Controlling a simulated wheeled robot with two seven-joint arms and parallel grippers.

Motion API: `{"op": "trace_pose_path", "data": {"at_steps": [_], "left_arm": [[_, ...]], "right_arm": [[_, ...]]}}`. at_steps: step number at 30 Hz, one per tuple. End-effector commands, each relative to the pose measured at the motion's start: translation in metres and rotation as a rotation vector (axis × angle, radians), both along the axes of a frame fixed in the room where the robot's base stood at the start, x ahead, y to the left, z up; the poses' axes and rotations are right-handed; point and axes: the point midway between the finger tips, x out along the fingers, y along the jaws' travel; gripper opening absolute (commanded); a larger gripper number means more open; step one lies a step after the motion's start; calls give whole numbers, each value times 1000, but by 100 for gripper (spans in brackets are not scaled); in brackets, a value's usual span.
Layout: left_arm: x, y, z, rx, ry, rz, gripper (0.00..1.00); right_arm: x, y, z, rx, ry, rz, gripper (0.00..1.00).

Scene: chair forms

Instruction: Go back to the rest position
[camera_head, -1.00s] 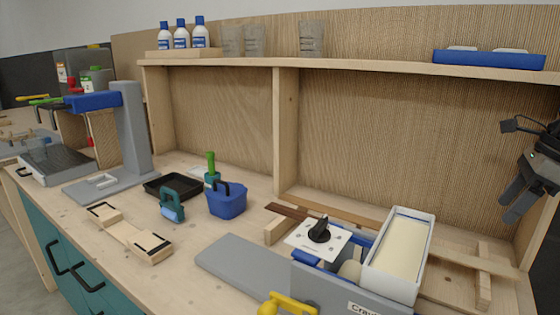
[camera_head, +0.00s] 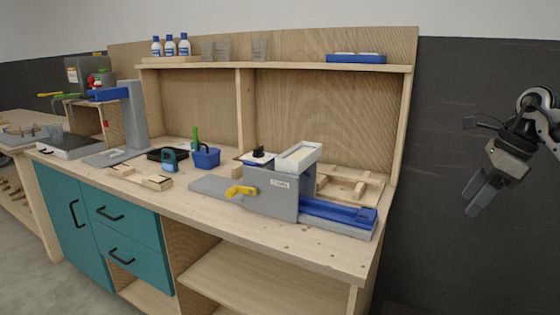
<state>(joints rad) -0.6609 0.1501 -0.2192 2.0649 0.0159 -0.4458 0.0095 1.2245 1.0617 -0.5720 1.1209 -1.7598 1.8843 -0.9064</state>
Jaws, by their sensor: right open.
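My right gripper (camera_head: 480,192) hangs in the air at the right of the head view, in front of the dark wall. It is open and empty, its fingers pointing down and left. It is apart from the workbench (camera_head: 300,245), to the right of the bench's right end. My left gripper is out of view.
On the bench stand a grey and blue machine (camera_head: 272,190) with a yellow handle, a blue basket (camera_head: 206,158), a black tray (camera_head: 167,154) and a grey stand (camera_head: 134,115). A shelf (camera_head: 300,67) holds bottles, cups and a blue tray (camera_head: 356,58).

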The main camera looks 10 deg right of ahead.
Motion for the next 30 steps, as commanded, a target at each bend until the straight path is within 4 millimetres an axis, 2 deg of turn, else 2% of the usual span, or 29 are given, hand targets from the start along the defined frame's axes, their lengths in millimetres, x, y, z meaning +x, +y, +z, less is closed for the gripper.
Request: {"op": "trace_pose_path", "data": {"at_steps": [1,4,11,14,17,19,21,24,27,29,30], "left_arm": [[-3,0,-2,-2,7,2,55],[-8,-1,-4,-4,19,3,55],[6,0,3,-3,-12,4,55],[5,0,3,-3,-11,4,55],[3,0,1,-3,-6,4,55],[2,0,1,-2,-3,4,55],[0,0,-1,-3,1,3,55],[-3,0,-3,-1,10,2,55],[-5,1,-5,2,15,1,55],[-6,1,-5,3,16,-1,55],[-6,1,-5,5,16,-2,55]], "right_arm": [[8,16,-11,26,-7,21,61],[19,38,-24,75,-30,40,61],[40,103,-58,243,-78,71,61],[47,143,-77,359,-90,75,61],[48,196,-99,538,-91,57,61],[43,244,-116,728,-70,11,61],[32,294,-128,975,-19,-90,61],[16,341,-137,1324,99,-319,61],[1,359,-150,1638,268,-638,61],[-9,360,-165,1797,389,-870,61],[-16,358,-178,1889,474,-1039,61]]}}
